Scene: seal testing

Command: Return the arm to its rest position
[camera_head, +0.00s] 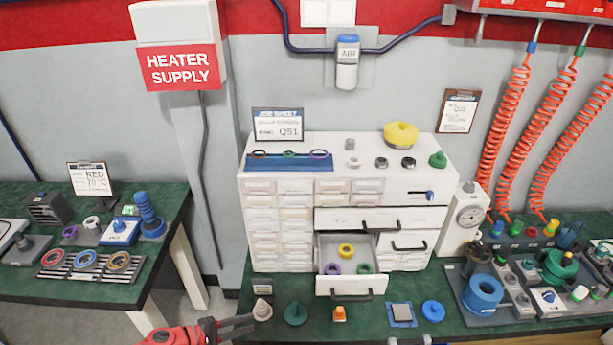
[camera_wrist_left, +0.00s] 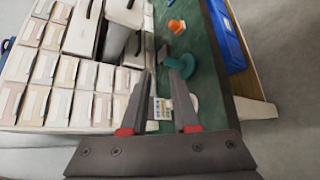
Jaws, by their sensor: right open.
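My left gripper (camera_head: 246,325) comes in at the bottom of the head view on a red and black arm. Its fingers point right, close to a beige cone (camera_head: 262,310) on the green bench. In the left wrist view its two fingers (camera_wrist_left: 161,72) are apart, with nothing held between them. A small card stand (camera_wrist_left: 162,108) shows beyond the gap.
A white drawer cabinet (camera_head: 270,188) stands on the green bench. Its lower drawer (camera_head: 349,284) is pulled out and holds yellow, purple and green rings. A teal flange (camera_head: 296,313), an orange part (camera_head: 340,314) and a blue disc (camera_head: 433,311) lie in front. A floor gap separates the left bench (camera_head: 100,290).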

